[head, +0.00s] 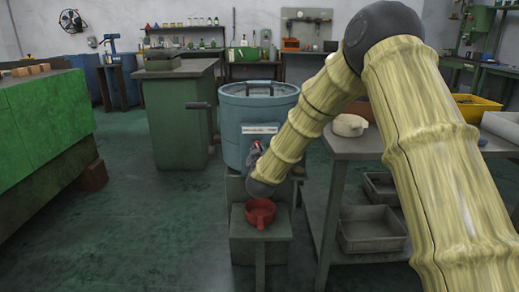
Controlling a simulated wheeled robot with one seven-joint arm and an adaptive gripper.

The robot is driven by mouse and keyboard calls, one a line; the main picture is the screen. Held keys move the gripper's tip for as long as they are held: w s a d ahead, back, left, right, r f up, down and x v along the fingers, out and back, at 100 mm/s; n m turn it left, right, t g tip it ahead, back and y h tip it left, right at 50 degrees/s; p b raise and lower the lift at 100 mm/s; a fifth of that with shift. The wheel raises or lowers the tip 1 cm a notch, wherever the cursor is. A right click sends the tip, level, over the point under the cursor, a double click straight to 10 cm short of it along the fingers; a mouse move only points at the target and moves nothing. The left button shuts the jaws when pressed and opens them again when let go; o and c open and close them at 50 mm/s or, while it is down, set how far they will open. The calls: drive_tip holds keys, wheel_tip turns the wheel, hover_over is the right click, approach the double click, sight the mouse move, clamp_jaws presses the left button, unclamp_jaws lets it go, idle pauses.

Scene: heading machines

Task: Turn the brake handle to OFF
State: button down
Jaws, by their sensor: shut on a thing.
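A blue round drum machine (233,114) stands in the middle, with a pale label plate (259,130) on its front whose words are too small to read. Just below the plate is a small red part (258,145), which I take for the brake handle. My arm reaches down from the upper right, and my gripper (254,153) is at the drum's front, shut on the red handle. The fingers and wrist hide most of the handle, so I cannot tell its exact angle.
A red pan (259,212) sits on a low grey-green stand (262,240) below my wrist. A grey table (375,147) with trays beneath is close on the right. A green cabinet (177,125) with a side crank stands behind left. The floor at front left is clear.

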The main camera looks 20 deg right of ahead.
drive_tip(key=m+p, duration=0.2)
drive_tip(key=m, duration=0.3)
drive_tip(key=shift+d+m+p, duration=0.15)
drive_tip(key=shift+m+p, duration=0.15)
drive_tip(key=m+p, duration=0.1)
drive_tip(key=m, duration=0.4)
drive_tip(key=shift+s+d+f, duration=0.1)
drive_tip(key=shift+d, duration=0.05)
drive_tip(key=shift+m, duration=0.3)
drive_tip(key=c, duration=1.3)
unclamp_jaws()
drive_tip(key=v, duration=1.2)
